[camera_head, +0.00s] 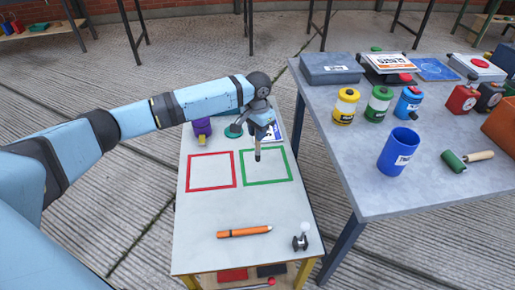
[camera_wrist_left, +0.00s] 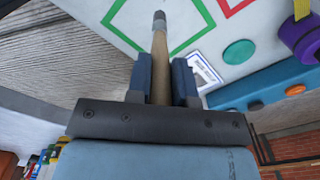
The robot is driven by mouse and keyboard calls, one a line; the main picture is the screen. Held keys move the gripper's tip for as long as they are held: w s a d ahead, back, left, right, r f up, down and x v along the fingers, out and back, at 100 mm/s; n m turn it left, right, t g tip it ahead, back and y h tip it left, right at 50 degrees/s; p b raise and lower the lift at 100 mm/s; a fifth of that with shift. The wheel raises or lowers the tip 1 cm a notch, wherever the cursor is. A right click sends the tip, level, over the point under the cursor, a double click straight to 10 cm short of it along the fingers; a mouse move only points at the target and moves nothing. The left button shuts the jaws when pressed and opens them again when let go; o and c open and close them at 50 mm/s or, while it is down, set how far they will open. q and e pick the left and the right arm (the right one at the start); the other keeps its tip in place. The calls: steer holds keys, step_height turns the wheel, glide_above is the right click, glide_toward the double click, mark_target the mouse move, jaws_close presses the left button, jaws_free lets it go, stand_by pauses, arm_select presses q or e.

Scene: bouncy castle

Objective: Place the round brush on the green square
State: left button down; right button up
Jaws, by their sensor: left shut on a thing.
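My left gripper (camera_head: 260,129) is shut on the round brush (camera_head: 257,152). In the left wrist view the brush (camera_wrist_left: 159,42) shows a pale wooden shaft with a grey tip, pointing away between the two fingers. In the head view it hangs roughly upright, tip down, at the far edge of the green square (camera_head: 268,183). I cannot tell whether the tip touches the table. The green square is an outline on the small white table (camera_head: 205,225), and its inside looks empty. My right gripper is not in view.
A red square outline (camera_head: 211,188) lies left of the green one. A purple object (camera_head: 202,127) and a green disc (camera_head: 233,131) are behind. An orange marker (camera_head: 244,231) lies in front. The grey table at right holds a blue cup (camera_head: 398,152) and several containers.

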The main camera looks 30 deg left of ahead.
arm_select(q)
steer(key=b, duration=0.2)
glide_above(257, 160)
steer(key=f, duration=0.5)
steer(key=shift+w+a+f, duration=0.15)
steer(key=shift+w+f, duration=0.05)
steer(key=shift+w, duration=0.15)
steer(key=shift+f, duration=0.35)
steer(key=shift+p, duration=0.3)
steer(key=c, duration=1)
jaws_free()
steer(key=shift+f, duration=0.1)
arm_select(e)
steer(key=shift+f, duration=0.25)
arm_select(q)
step_height(257, 160, up, 12)
steer(key=p, duration=0.3)
steer(key=shift+r, duration=0.2)
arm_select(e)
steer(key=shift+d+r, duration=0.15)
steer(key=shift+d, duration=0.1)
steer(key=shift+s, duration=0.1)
